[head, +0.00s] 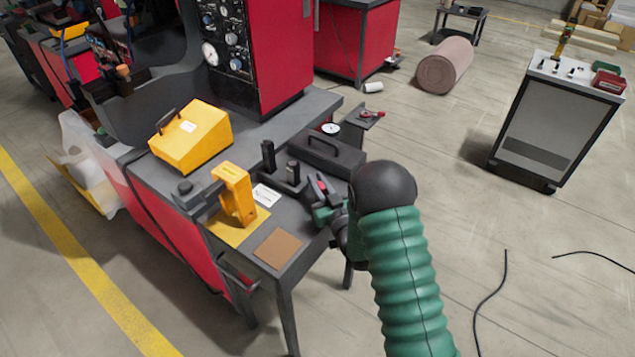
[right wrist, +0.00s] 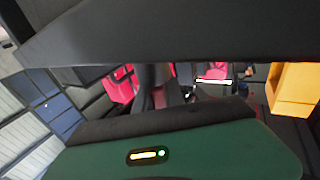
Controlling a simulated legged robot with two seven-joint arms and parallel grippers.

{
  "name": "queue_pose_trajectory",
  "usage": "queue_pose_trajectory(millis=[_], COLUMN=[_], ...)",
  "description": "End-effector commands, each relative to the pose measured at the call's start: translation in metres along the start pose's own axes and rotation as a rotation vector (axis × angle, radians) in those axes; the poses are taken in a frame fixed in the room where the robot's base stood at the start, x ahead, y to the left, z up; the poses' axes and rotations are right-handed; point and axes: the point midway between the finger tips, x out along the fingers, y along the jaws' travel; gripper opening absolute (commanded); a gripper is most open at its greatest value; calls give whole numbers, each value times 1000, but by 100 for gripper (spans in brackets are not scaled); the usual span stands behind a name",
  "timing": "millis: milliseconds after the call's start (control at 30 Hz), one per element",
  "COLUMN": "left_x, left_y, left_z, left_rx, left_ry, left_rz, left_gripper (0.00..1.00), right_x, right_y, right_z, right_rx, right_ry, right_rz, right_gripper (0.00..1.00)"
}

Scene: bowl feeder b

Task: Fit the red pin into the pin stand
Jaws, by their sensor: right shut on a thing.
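The red pin (head: 321,186) shows as a small red piece at the jaws of my right gripper (head: 326,194), which is shut on it. My green right arm comes in from below and hides part of the gripper. A dark block with upright posts, which looks like the pin stand (head: 289,184), stands on the grey bench just left of the gripper. I cannot tell whether pin and stand touch. In the right wrist view dark gripper parts fill the top and middle, and the pin cannot be made out surely. My left gripper is not in view.
A yellow bracket (head: 236,194) stands left of the stand, and a brown pad (head: 278,249) lies at the bench's front. A dark case with a handle (head: 328,155) sits behind the gripper. A yellow box (head: 190,136) is farther left.

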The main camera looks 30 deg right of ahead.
Motion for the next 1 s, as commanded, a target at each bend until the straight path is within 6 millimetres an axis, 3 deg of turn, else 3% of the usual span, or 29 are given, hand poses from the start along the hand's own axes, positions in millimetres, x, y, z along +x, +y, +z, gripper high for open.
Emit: queue_pose_trajectory(millis=[1000], left_x=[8], left_y=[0], left_z=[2], left_rx=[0], left_ry=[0], left_rz=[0], left_gripper=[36], right_x=[-1], right_y=[0], right_z=[6], right_rx=[0], right_ry=[-2], right_rz=[0], right_gripper=[0])
